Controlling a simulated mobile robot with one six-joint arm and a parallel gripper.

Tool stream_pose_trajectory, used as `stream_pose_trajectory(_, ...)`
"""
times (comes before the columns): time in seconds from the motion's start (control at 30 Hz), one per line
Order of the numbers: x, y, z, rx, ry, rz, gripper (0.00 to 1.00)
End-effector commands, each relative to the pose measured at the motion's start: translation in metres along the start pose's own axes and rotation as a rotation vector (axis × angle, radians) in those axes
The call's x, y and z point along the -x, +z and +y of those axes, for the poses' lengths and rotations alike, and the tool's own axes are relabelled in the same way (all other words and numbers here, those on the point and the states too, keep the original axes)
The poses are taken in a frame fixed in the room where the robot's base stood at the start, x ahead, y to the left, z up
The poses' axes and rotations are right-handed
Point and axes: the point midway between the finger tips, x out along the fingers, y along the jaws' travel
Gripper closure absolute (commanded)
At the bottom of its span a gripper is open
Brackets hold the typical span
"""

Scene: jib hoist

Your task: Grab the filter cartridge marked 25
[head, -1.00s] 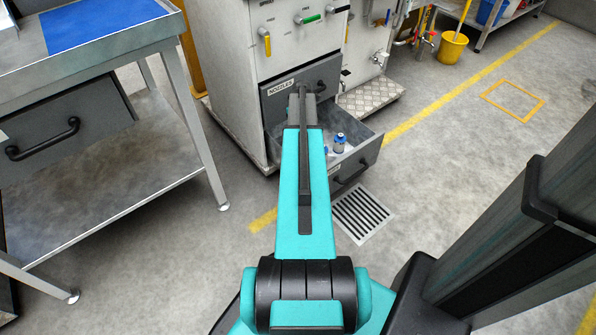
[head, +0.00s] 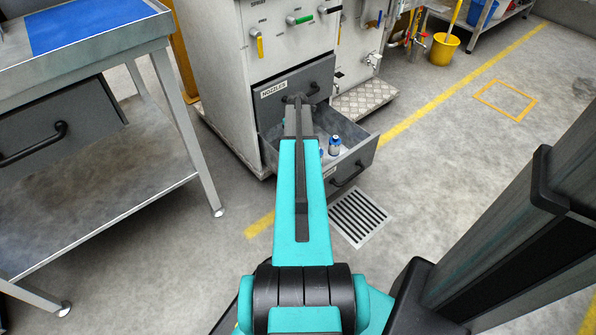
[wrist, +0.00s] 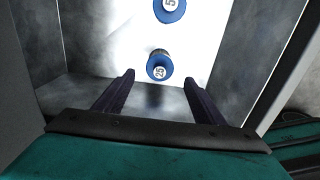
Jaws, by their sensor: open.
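The filter cartridge marked 25 (wrist: 158,66) has a blue top with a white label and stands in the open drawer in the wrist view. A second blue-topped cartridge (wrist: 170,9) stands farther up, its label partly cut off and showing a 5. My gripper (wrist: 158,82) is open and empty, its two fingers pointing toward the cartridge marked 25, which appears just beyond and between the tips. In the head view a blue-topped cartridge (head: 335,145) shows in the drawer and another is mostly hidden by my arm; their markings cannot be read there. My arm hides the gripper there.
The open drawer (head: 362,162) has walls around the cartridges. A closed drawer labelled nozzles (head: 272,90) is above it in the white cabinet (head: 215,75). A metal workbench (head: 110,38) stands at left. Floor at right is clear around a drain grate (head: 358,217).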

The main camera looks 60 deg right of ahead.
Motion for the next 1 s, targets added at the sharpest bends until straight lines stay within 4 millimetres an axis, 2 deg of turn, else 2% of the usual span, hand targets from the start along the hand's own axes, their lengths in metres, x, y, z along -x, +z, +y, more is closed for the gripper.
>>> stream_pose_trajectory(0.1, -0.020, 0.000, 0.001, 0.000, 0.000, 0.000, 0.37)
stream_pose_trajectory(0.3, -0.041, 0.000, 0.001, 0.001, 0.000, 0.000, 0.37)
stream_pose_trajectory(0.77, -0.045, -0.001, 0.001, 0.002, 0.000, 0.000, 0.37)
stream_pose_trajectory(1.0, -0.061, 0.000, 0.001, 0.002, 0.000, 0.000, 0.37)
